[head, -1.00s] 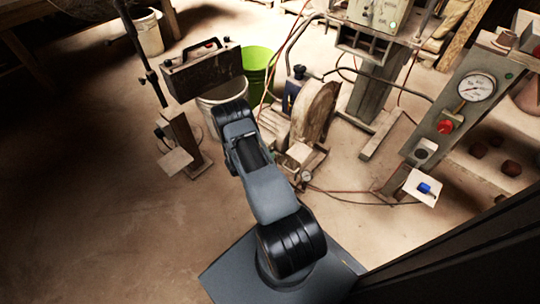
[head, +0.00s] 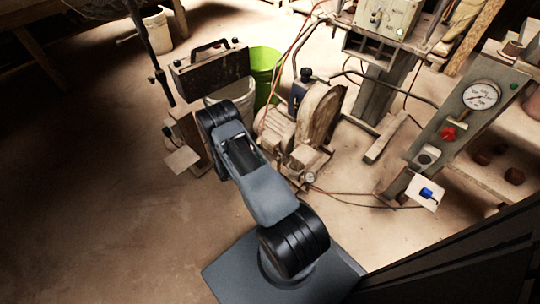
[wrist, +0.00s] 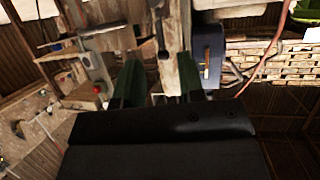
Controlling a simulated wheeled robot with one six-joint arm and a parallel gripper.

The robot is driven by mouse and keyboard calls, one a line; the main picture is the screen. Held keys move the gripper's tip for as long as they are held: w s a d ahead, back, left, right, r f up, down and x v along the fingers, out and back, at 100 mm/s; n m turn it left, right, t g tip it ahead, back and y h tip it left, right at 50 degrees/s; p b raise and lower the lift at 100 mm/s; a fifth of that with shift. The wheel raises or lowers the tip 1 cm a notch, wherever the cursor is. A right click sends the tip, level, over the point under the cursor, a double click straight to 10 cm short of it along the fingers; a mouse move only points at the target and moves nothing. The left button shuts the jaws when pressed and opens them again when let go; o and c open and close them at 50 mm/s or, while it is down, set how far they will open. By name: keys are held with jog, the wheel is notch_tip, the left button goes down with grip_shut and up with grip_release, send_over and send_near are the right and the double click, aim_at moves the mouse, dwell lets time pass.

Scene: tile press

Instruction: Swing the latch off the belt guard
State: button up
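The belt guard (head: 326,112) appears to be the worn, rounded upright cover beside the small machine in the head view. I cannot make out its latch in either view. In the wrist view a worn pale upright part, probably the guard (wrist: 168,48), shows beyond and between the fingers. My gripper (wrist: 160,75) shows there as two dark green fingers standing apart, with nothing visibly held. In the head view my arm reaches up and left of the guard, and its forward links hide the gripper.
A blue tank (head: 299,92) stands by the guard. A gauge panel (head: 458,122) is at right. Hoses cross the floor; the left floor is open.

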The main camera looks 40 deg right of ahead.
jog(key=p+v, duration=0.1)
jog(key=v, duration=0.5)
jog(key=shift+a, duration=0.2)
jog(key=shift+r, duration=0.1)
